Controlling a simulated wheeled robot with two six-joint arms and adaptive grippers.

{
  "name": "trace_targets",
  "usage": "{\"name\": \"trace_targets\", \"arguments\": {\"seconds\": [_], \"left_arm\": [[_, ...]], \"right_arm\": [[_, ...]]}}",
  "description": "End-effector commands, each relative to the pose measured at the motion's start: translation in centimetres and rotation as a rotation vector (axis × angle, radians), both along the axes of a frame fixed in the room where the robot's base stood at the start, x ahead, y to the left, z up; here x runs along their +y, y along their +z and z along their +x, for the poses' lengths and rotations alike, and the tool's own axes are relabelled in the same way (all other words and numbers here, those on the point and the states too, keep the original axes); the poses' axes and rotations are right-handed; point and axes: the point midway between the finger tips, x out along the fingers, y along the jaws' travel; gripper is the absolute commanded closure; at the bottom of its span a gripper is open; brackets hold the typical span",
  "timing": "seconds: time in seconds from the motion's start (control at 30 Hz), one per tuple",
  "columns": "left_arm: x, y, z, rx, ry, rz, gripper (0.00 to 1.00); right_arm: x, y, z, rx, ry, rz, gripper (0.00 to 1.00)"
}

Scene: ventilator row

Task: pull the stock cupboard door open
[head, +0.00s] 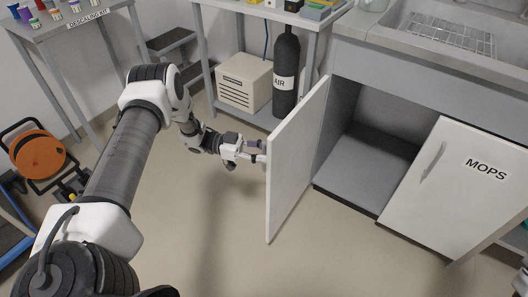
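The open cupboard door (292,165) is a white panel swung well out from the left side of the grey sink unit, with its inner face showing. Its outer face, handle and any label are hidden, so I cannot read whether it says stock. My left gripper (257,154) is at the outer side of this door, close to its free edge. Its fingertips are partly hidden by the panel, so I cannot tell whether they hold a handle. The cupboard interior (362,160) is exposed, and its visible part looks empty. My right gripper is not in view.
A white door marked MOPS (452,190) is shut at the right. A black AIR cylinder (286,75) and a beige box (244,82) stand on a shelf behind the open door. An orange cable reel (38,154) stands at the left. The floor (205,235) in front is clear.

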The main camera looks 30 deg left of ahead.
Motion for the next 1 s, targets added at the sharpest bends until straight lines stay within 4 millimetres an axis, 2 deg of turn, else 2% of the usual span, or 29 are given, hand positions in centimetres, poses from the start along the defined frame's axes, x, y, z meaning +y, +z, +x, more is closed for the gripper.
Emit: {"name": "trace_targets", "arguments": {"seconds": [0.17,0.27,0.5,0.7,1.0], "left_arm": [[0.4,0.1,-0.1,-0.002,0.002,0.000,0.63],[1.6,0.0,-0.4,-0.003,0.003,0.001,0.63],[7.4,-0.1,-2.3,-0.001,0.005,0.003,0.63],[10.9,-0.1,-3.4,0.000,0.002,0.002,0.63],[11.6,0.0,-3.6,0.000,0.000,0.000,0.63]], "right_arm": [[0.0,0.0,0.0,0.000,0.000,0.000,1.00],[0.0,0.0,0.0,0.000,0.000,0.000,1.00],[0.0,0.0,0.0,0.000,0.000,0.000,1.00],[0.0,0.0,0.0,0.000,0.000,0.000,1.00],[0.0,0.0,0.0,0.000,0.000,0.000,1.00]]}}
